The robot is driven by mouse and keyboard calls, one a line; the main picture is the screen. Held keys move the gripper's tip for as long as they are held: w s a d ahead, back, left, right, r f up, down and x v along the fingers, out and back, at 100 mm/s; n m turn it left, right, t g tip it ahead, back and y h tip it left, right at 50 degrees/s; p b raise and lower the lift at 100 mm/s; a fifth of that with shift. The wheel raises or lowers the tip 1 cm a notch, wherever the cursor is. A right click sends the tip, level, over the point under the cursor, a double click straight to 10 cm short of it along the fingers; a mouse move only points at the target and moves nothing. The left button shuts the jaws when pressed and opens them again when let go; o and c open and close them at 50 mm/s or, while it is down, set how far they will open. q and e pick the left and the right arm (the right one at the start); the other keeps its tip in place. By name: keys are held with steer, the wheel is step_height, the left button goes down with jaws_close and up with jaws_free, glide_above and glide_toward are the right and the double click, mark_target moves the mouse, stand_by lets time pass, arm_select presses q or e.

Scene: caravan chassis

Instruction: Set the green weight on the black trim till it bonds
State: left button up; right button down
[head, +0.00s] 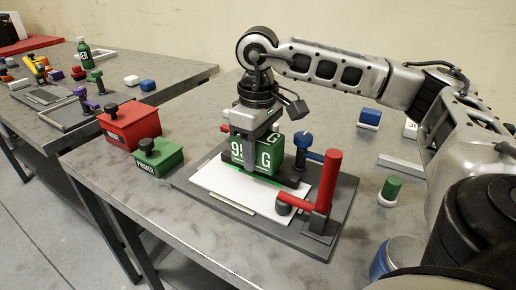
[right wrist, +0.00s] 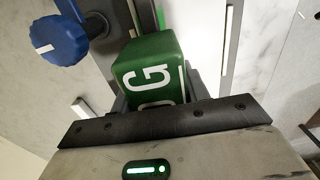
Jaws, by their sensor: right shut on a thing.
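The green weight (head: 265,160), a block with white lettering, is between the fingers of my right gripper (head: 250,143), which is shut on it. It stands over the white panel (head: 215,184) on the grey base plate (head: 305,241). Dark pieces that look like the black trim (head: 291,179) show beside the weight's lower part. I cannot tell whether the weight's underside touches the trim. In the right wrist view the weight (right wrist: 150,72) also sits between the fingers, its lower end hidden. My left gripper is not in view.
A red upright lever (head: 329,180) and a blue knob (head: 302,140) stand close on the right of the weight. A red box (head: 131,125) and a green box (head: 158,157) sit on the left. A green-topped cylinder (head: 391,188) stands on the right.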

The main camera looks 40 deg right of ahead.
steer(key=shift+f, duration=0.1)
steer(key=c, duration=0.7)
jaws_free()
step_height(320, 180, up, 12)
steer(key=shift+r+p, duration=0.2)
steer(key=shift+p, duration=1)
